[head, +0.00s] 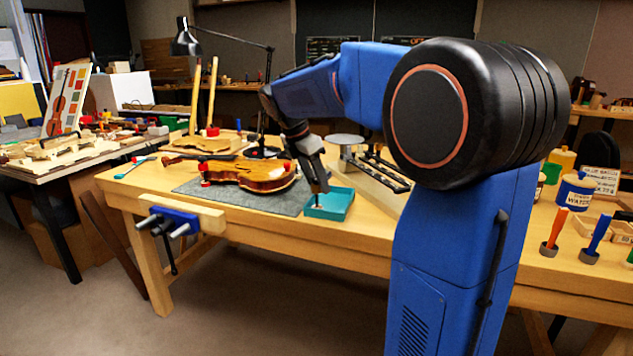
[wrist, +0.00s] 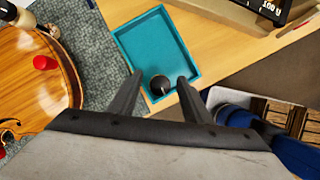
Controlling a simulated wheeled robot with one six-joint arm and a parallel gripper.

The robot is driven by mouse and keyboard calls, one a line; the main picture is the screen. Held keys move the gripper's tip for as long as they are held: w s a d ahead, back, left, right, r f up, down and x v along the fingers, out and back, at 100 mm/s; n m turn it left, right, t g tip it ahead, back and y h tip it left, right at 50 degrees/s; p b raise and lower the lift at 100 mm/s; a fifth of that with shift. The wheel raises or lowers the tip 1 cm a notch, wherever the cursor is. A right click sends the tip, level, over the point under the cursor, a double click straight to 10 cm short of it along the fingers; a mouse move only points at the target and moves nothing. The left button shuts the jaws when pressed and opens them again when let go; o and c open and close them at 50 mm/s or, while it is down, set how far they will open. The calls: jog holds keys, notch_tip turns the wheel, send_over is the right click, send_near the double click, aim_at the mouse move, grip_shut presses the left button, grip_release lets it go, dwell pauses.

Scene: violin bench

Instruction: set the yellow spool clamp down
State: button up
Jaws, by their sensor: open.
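My gripper (head: 318,188) is open, low over the teal tray (head: 341,207) at the front of the bench. In the wrist view, a dark round knob-like end (wrist: 160,85) stands in the near corner of the tray (wrist: 128,42), between my two spread fingers (wrist: 160,80). Clear gaps show on both sides of it. This may be the spool clamp seen from its end; no yellow shows on it, and its lower part is hidden. The violin body (head: 250,174) lies left of the tray and has red clamp ends at its edge.
The violin rests on a grey mat (head: 237,198). A blue vise (head: 174,214) is on the bench front. A round metal plate (head: 345,140) stands behind the tray. Jars and upright tools stand at the right. The bench front right of the tray is clear.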

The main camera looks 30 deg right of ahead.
jog(key=v, duration=1.2)
jog(key=s+a+f+m+t+y, duration=0.1)
jog(key=s+a+f+m, duration=0.2)
jog(key=s+f+m, duration=0.3)
jog(key=s+a+f+m+t+y, duration=0.2)
jog(key=s+f+m, duration=0.4)
jog(key=s+f, duration=0.4)
jog(key=s+a+f+m+t+y, duration=0.1)
jog(key=s+a+f+m, duration=0.3)
jog(key=s, duration=1)
notch_tip(320, 180, down, 5)
jog(key=m, duration=0.2)
jog(key=shift+a+r+m+y, duration=0.2)
jog(key=shift+a+m+y, duration=0.1)
jog(key=shift+a+m, duration=0.1)
